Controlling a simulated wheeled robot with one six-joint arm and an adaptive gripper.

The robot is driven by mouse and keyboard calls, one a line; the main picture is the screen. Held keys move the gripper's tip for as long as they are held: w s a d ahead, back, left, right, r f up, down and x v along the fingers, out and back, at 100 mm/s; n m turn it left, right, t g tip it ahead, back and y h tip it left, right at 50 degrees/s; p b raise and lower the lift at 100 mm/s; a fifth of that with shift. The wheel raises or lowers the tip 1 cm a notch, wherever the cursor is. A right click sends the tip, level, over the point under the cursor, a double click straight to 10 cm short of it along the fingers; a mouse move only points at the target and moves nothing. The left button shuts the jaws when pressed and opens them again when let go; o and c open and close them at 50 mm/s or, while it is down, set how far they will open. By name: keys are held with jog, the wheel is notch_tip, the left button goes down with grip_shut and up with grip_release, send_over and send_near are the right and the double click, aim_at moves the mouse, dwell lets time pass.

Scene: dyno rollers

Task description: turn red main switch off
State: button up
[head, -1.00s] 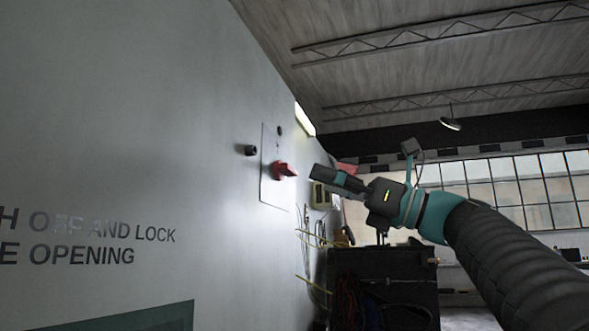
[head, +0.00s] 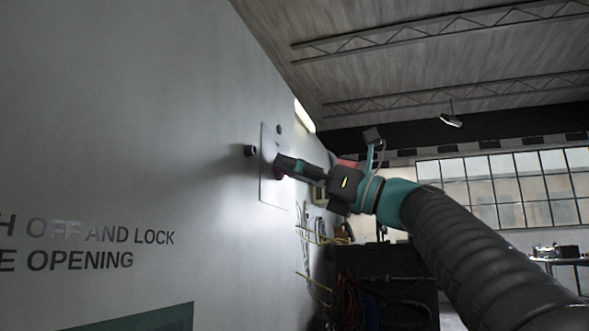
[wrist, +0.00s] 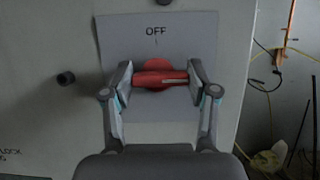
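The red main switch (wrist: 158,78) is a rotary handle on a grey plate (wrist: 160,32) marked OFF at the top. Its bar lies horizontal, and a white line on it points right, not up at the OFF mark. My gripper (wrist: 160,82) is spread open, with one finger at each end of the bar. I cannot tell whether the fingers touch it. In the head view my gripper (head: 281,163) is at the switch (head: 277,172) and hides most of it.
A black knob (head: 250,150) sticks out of the grey cabinet wall (head: 130,120) left of the plate. Loose cables (head: 308,240) hang beyond the cabinet's right edge. A dark cart (head: 385,270) stands behind, below my arm.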

jog(key=shift+c, duration=1.2)
jog(key=shift+r+n, duration=0.1)
jog(key=shift+n, duration=0.2)
jog(key=shift+s+n+g+h+p, duration=0.1)
jog(key=shift+n+g+h+p, duration=0.85)
jog(key=shift+n, duration=2.7)
jog(key=shift+w+n+g+h+p, duration=0.1)
jog(key=shift+n+g+p, duration=1.7)
jog(key=shift+n, duration=1.8)
jog(key=shift+s+n+g+h+p, duration=0.1)
jog(key=shift+n+g+h+p, duration=0.85)
jog(key=shift+n, duration=2.7)
jog(key=shift+g+y, duration=0.4)
jog(key=shift+g, duration=0.3)
